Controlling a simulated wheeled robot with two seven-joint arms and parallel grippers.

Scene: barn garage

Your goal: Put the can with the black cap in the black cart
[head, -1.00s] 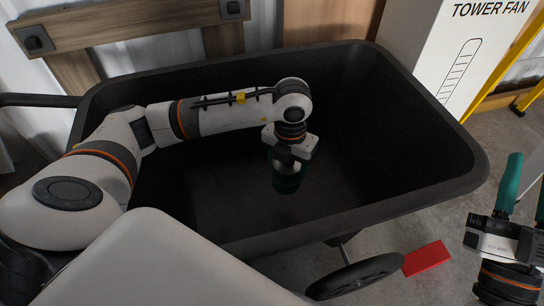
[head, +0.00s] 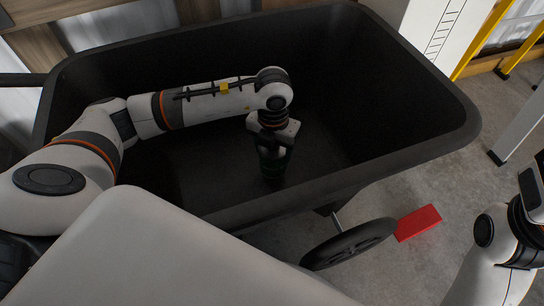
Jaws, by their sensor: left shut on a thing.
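The black cart (head: 400,155) fills the middle of the head view, with its deep tub open upward. My left arm reaches over its left side into the tub. My left gripper (head: 271,150) points down inside the tub and is shut on a dark green can (head: 272,168). The can is upright, low in the tub; I cannot tell whether it touches the floor of the cart. Its cap is hidden by the gripper. My right arm shows at the right edge, but its gripper is out of the picture.
A cart wheel (head: 350,244) stands below the front rim, with a red block (head: 418,222) on the floor beside it. A white box (head: 433,30) and a yellow frame (head: 480,40) stand behind at right. The tub's right part is clear.

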